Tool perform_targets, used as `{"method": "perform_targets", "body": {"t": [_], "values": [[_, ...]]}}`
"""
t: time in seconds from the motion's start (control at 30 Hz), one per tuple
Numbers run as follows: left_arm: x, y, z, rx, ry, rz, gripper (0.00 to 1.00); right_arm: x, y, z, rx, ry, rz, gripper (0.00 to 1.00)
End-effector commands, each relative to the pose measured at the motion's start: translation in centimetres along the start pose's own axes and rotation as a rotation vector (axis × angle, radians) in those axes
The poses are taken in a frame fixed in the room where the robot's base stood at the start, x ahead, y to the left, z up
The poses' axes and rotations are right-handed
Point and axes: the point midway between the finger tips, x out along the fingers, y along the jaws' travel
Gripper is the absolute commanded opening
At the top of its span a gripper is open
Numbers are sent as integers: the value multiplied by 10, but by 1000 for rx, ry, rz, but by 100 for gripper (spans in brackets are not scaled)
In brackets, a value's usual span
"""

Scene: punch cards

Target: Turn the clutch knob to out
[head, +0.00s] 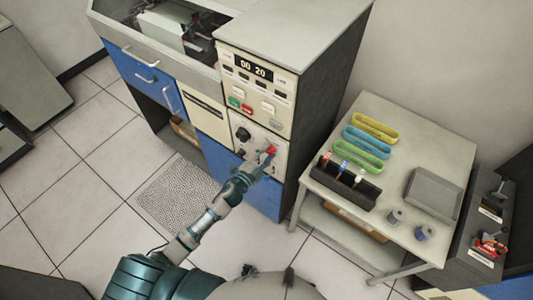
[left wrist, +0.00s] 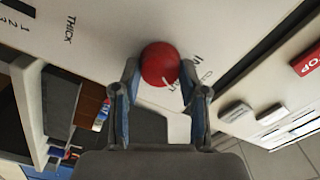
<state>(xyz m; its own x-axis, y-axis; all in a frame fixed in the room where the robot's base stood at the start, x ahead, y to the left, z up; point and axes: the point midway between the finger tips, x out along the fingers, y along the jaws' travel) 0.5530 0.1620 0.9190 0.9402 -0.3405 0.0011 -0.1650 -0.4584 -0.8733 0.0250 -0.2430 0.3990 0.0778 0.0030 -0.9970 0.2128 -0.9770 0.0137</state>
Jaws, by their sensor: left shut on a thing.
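The clutch knob (left wrist: 160,64) is a round red knob with a white pointer mark, on the machine's pale front panel. In the left wrist view it sits between the fingertips of my left gripper (left wrist: 160,85), which is shut on it. The label "IN" and a partly covered label show just right of the knob. In the head view the red knob (head: 270,150) shows at the tip of my left gripper (head: 262,158), on the lower panel of the machine. My right gripper is not in view.
A black knob (head: 243,134) is left of the red one. Above are a display (head: 254,70) and several buttons, including a red stop button (left wrist: 308,62). A table (head: 432,150) with colored trays, a black rack (head: 345,186) and a grey tray (head: 433,193) stands right.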

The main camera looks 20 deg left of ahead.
Motion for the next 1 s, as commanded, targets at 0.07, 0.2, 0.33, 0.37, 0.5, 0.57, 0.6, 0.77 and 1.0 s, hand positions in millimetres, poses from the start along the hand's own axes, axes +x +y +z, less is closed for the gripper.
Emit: {"method": "perform_targets", "body": {"t": [0.07,0.2,0.33,0.37,0.5,0.57,0.6,0.77,1.0], "values": [[-1,6,1,-1,-2,9,58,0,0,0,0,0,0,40],[-1,4,0,-1,-1,6,67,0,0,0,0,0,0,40],[-1,3,0,-1,-1,4,67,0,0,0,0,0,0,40],[-1,2,0,-1,-1,4,67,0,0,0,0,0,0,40],[-7,2,0,-2,-1,3,67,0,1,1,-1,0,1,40],[-16,3,1,-2,-2,4,67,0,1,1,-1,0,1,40],[-23,3,1,-2,-1,5,67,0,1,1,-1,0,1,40],[-60,4,1,-2,-2,6,67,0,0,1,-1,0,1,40],[-105,4,2,-3,-3,7,67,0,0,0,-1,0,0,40]]}}
